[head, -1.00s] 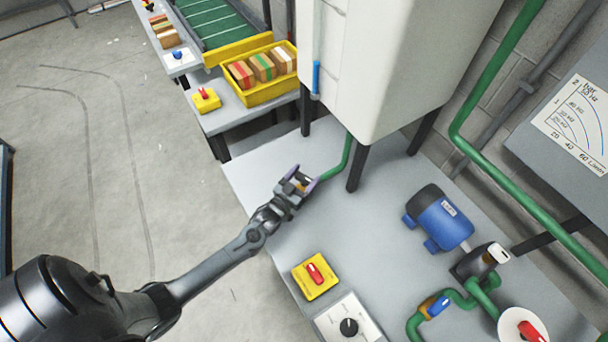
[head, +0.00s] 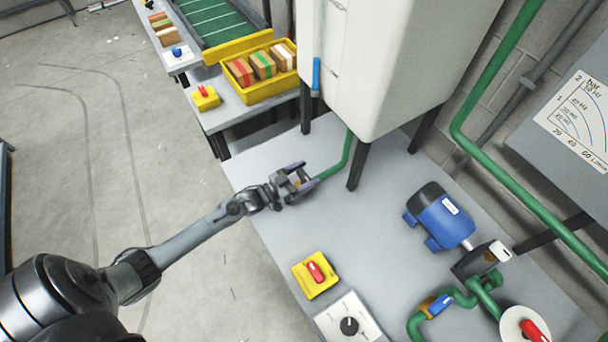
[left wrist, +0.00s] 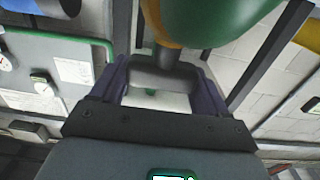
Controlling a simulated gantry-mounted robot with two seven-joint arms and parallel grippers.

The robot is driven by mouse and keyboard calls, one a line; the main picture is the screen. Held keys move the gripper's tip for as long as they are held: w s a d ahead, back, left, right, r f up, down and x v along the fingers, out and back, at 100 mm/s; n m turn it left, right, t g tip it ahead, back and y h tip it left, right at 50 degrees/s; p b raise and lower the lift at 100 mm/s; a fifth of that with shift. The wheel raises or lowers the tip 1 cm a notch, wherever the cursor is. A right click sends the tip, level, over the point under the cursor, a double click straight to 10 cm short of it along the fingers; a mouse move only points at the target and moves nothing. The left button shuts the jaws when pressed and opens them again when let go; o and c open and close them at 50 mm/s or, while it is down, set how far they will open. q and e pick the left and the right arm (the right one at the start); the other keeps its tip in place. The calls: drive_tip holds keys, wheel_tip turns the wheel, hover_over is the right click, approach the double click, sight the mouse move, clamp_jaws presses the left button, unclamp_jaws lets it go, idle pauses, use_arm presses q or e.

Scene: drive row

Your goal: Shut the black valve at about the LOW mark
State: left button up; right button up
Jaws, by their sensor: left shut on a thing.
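My left gripper (head: 300,180) is at the near end of the green drain pipe (head: 338,172) under the white tank (head: 375,70). The black valve's handle is hidden by the fingers in the head view. In the left wrist view it is a dark bar (left wrist: 163,78) on a stem below an orange-brown collar (left wrist: 160,40) and a green pipe (left wrist: 215,20). The purple-grey fingers (left wrist: 158,88) are closed about the bar. A blue level column (head: 316,75) shows on the tank's side. I cannot make out a LOW mark. My right gripper is not in view.
A yellow crate (head: 262,92) of boxes stands at the back. Tank legs flank the pipe.

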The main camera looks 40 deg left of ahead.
use_arm(q)
drive_tip(key=o, duration=1)
drive_tip(key=shift+c, duration=0.2)
drive_tip(key=shift+s, duration=0.1)
drive_tip(key=p+v, duration=0.1)
drive_tip(key=v, duration=0.9)
drive_tip(key=shift+s, duration=0.3)
